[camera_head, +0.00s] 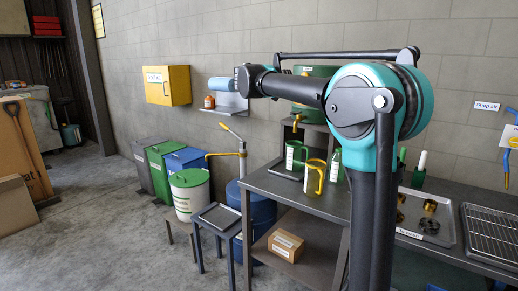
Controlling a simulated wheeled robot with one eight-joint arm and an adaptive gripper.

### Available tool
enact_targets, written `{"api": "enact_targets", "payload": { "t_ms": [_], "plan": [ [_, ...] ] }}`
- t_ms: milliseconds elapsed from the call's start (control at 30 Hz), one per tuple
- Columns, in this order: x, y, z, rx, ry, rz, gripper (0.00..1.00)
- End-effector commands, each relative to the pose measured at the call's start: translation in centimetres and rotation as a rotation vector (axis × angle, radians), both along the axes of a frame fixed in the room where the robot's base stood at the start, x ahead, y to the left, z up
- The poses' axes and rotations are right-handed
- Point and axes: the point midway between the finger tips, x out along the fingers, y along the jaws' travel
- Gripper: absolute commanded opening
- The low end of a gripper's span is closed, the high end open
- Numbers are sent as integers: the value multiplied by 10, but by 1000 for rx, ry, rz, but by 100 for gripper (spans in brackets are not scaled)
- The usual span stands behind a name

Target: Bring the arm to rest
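My arm (350,105) rises from the bottom right, bends at a large teal joint and reaches left across the upper middle of the head view. Its far end is a dark wrist joint (252,81) in front of the wall, well above the floor. No gripper fingers can be made out there, so I cannot see whether anything is held. A light blue piece (221,84) shows just left of the wrist; I cannot tell whether it belongs to my arm or to the shelf behind.
A workbench (325,201) with green and yellow jugs stands below the arm. A parts tray (449,237) and a wire rack (493,232) lie at right. A yellow wall cabinet (167,85), bins (165,166) and a white-green drum (190,194) stand left.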

Motion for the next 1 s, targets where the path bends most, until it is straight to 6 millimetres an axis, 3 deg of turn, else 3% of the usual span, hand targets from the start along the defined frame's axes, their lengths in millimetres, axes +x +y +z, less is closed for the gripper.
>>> {"api": "enact_targets", "payload": {
  "t_ms": [67, 267, 567, 767, 867, 1000],
  "plan": [
    [0, 0, 0, 0, 0, 0, 53],
    [-10, -19, -24, 21, 48, -26, 53],
    [-36, -54, -77, 67, 152, -68, 53],
    [-70, -88, -136, 123, 266, -103, 53],
    [-98, -109, -179, 168, 349, -120, 53],
    [-154, -136, -254, 252, 492, -129, 53]
  ]
}}
